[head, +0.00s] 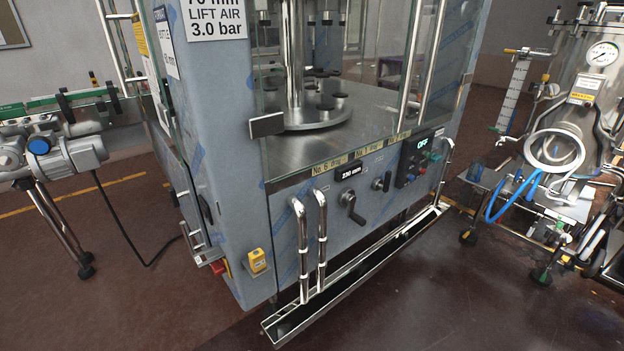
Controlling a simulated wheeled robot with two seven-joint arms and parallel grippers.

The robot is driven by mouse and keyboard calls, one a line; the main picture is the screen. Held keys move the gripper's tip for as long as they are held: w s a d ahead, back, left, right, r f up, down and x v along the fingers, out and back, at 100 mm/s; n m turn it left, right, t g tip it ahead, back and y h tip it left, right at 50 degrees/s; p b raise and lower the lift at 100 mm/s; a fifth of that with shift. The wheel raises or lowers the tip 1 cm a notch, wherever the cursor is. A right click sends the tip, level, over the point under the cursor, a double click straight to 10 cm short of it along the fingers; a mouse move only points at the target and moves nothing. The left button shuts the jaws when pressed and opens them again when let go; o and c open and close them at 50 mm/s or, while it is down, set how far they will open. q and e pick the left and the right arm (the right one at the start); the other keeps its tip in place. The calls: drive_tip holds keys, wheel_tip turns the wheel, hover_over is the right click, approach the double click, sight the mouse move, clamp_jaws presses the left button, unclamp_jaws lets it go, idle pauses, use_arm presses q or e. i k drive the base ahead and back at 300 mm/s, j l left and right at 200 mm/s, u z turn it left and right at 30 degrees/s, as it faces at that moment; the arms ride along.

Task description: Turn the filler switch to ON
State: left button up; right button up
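The filler (222,150) is a large blue-grey machine in film with a glass-sided top, in the middle of the head view. On its right front face is a dark control panel (421,163). A small lit display on it appears to read OFF (422,143), with small red and green controls below. A small dark knob (382,182) sits left of the panel. A black crank handle (354,208) is under a display reading 230 mm (351,173). Which control is the filler switch is too small to tell. Neither of my grippers is in view.
A metal drip tray (350,275) and bent steel pipes (321,240) run along the filler's front. A yellow box (257,261) is on its lower corner. A wheeled steel unit with a gauge (603,54) stands right. A conveyor motor (75,155) is left. Floor (430,300) in front is clear.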

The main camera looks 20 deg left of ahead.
sight(218, 267)
drive_tip(key=k+u, duration=0.1)
drive_tip(key=u, duration=1.2)
drive_tip(key=z, duration=0.85)
drive_tip(key=i+j+z, duration=0.15)
drive_tip(key=j+z, duration=0.85)
drive_tip(key=j, duration=0.25)
drive_tip(key=k+j+z, duration=0.1)
drive_tip(key=j+z, duration=0.4)
drive_tip(key=j, duration=0.15)
